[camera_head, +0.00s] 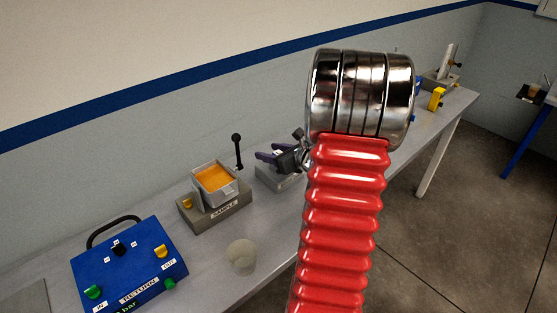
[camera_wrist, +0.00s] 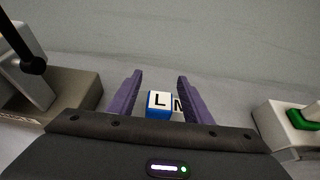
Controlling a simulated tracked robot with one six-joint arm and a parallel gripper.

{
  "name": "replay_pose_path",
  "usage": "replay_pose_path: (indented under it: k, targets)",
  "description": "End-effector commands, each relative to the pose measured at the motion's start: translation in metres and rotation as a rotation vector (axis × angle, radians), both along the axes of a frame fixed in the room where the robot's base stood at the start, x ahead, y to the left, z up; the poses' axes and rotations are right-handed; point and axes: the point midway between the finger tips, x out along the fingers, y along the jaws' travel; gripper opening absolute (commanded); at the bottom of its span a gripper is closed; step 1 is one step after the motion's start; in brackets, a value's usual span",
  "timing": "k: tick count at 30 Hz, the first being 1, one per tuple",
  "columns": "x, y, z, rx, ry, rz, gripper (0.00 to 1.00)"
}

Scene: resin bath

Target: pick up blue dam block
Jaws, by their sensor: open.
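In the wrist view, a small blue block (camera_wrist: 158,105) with a white face marked "L" appears between the two purple fingers of my gripper (camera_wrist: 160,76). The fingers are open, with a gap on each side of the block in the picture. My gripper's dark body hides the block's lower part. Part of another letter, like an "N", shows just right of it beside the right finger. In the head view, my gripper (camera_head: 268,156) is over the bench beside the SAMPLE stand, largely hidden by my arm. I cannot make out the block there.
The SAMPLE stand (camera_head: 222,218) carries an orange-filled tray (camera_head: 215,181) and an upright black-knobbed lever (camera_head: 238,152). A blue RETURN box (camera_head: 130,268) stands front left. In the wrist view, a pale box with a green part (camera_wrist: 295,130) is at right. Grey bench surface shows between.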

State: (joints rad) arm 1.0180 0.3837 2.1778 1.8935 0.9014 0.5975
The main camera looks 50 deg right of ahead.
Motion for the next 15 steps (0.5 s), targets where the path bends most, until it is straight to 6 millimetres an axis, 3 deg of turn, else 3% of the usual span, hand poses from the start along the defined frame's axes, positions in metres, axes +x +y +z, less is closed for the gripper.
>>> replay_pose_path:
  k: [5, 15]
  targets:
    - [0.0001, 0.0002, 0.0001, 0.000, 0.000, 0.000, 0.45]
    - [0.0001, 0.0003, 0.0001, 0.000, 0.000, 0.001, 0.22]
